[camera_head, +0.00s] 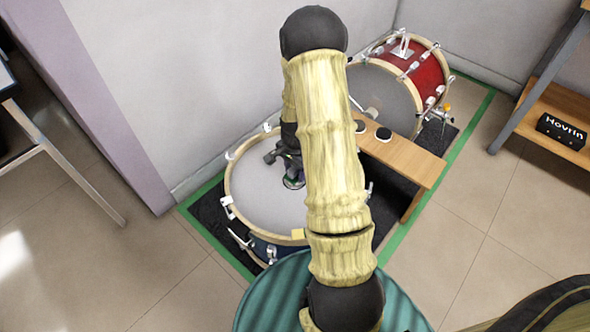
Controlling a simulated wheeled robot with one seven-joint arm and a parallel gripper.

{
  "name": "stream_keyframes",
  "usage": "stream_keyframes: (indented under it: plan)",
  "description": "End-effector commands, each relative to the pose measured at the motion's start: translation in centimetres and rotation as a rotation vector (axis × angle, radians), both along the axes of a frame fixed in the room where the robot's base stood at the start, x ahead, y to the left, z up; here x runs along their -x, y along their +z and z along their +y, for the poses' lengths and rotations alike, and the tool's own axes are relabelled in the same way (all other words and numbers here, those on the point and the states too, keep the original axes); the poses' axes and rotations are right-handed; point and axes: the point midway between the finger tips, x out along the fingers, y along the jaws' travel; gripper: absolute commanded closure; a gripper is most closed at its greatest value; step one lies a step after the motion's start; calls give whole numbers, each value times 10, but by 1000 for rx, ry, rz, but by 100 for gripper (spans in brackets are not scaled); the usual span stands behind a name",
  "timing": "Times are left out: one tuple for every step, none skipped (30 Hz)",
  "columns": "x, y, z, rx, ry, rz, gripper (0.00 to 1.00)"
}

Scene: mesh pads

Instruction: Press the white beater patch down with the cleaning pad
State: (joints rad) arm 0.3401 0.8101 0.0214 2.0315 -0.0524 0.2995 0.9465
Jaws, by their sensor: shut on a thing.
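The pad is small in view and partly covered by the fingers. I cannot tell whether it touches the drum head. I cannot make out the white beater patch; my gripper and arm cover part of the head.
A red drum (420,75) lies on its side at the back. A wooden bench (405,160) with two dark round pads (383,133) stands right of my arm. A ribbed teal round thing (262,300) is in front. A shelf with a black box (562,131) stands right.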

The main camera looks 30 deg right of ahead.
Motion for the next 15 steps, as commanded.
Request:
stream_keyframes:
  plan:
    - [1, -2, 0, 0, 0, 2, 81]
    - [1, -2, 0, 0, 0, 2, 81]
    - [1, -2, 0, -1, 0, 3, 81]
    - [1, -2, 0, -1, 0, 3, 81]
    - [1, -2, 0, -1, 0, 3, 81]
    - [1, -2, 0, -1, 0, 3, 81]
    - [1, -2, 0, -1, 0, 3, 81]
    - [1, -2, 0, -1, 0, 3, 81]
    - [1, -2, 0, -1, 0, 3, 81]
    - [1, -2, 0, -1, 0, 4, 81]
    - [1, -2, 0, -1, 0, 4, 81]
    - [1, -1, 0, -1, 0, 4, 81]
    - [1, 0, 0, -1, 0, 4, 81]
    - [1, 2, 0, -1, 0, 4, 81]
    - [1, 5, 0, -1, 0, 4, 81]
